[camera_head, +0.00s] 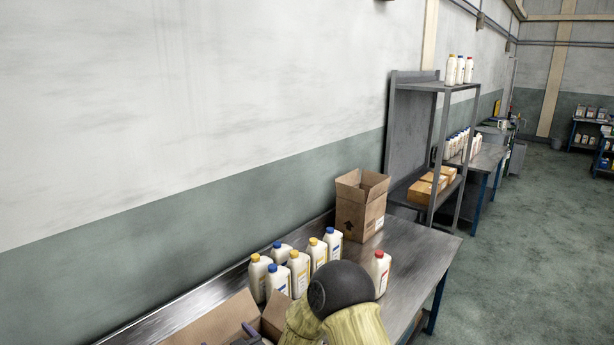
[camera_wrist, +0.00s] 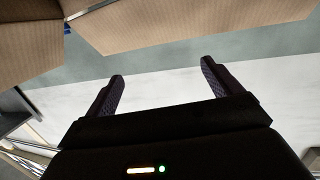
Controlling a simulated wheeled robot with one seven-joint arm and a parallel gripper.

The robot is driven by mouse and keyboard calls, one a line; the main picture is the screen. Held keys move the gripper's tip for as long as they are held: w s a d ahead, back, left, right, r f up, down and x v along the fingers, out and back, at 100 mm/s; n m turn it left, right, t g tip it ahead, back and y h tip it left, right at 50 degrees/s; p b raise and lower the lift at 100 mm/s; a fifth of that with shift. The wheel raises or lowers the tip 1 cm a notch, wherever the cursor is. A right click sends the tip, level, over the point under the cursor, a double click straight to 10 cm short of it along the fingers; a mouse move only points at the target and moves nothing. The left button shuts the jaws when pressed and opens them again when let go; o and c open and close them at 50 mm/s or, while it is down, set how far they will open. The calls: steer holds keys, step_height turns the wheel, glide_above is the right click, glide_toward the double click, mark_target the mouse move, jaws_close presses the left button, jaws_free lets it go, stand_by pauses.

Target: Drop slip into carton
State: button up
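An open cardboard carton (camera_head: 215,322) sits at the bottom left of the head view, cut off by the picture edge. Its flaps also fill the top of the wrist view (camera_wrist: 200,22). A second open carton (camera_head: 358,212) stands upright on the far part of the table. My gripper (camera_wrist: 161,70) is open, with its two dark fingers wide apart and nothing between them. In the head view, dark parts that seem to be my gripper show at the near carton's opening. No slip can be made out in either view. The near carton's inside is mostly hidden.
Several white bottles (camera_head: 299,270) with blue and yellow caps stand between the cartons on the metal table (camera_head: 415,262). A red-capped bottle (camera_head: 380,272) stands right of my arm. A shelf rack (camera_head: 437,150) stands behind. The table's right part is clear.

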step_height(320, 180, up, 10)
steer(key=b, duration=0.3)
steer(key=shift+b, duration=0.4)
steer(key=shift+w, duration=0.15)
steer(key=shift+s+a, duration=0.1)
steer(key=shift+s, duration=0.15)
